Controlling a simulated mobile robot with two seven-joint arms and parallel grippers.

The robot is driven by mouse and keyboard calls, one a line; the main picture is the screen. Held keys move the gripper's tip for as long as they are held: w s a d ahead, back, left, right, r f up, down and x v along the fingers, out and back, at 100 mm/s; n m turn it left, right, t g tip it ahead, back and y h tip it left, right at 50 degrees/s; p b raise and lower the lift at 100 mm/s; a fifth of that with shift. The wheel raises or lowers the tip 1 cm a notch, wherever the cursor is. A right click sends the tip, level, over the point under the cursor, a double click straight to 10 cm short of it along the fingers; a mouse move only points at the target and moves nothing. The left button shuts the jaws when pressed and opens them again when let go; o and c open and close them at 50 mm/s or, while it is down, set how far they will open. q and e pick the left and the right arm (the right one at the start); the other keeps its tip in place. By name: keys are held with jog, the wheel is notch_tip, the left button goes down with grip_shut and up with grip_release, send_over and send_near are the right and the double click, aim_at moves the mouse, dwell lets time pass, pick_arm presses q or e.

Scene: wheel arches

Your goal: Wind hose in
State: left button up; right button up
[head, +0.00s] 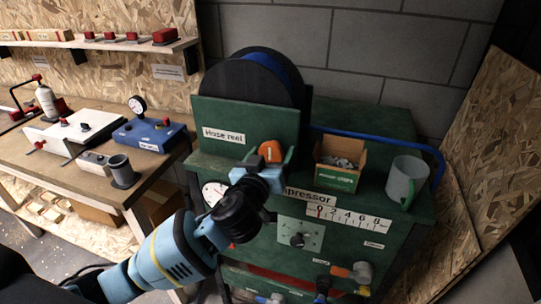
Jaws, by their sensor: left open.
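The hose reel (236,83) is a large black drum with blue hose wound on it, behind a green panel labelled "Hose reel" (223,135). Blue hose (385,142) runs out to the right along the back of the green compressor cabinet (405,215) and bends down at its right end. An orange part (270,151) with a dark mark sits at the front of the reel panel. My left gripper (270,165) is open, with its pale blue fingers around or just in front of the orange part; contact cannot be told. My right gripper is not in view.
On the cabinet top stand an open box of small parts (339,165) and a grey-green mug (405,181). A wooden bench (75,160) with tools stands left. A chipboard sheet leans right.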

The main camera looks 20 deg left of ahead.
pick_arm(q)
jog(key=shift+c, duration=0.3)
jog(key=c, duration=0.9)
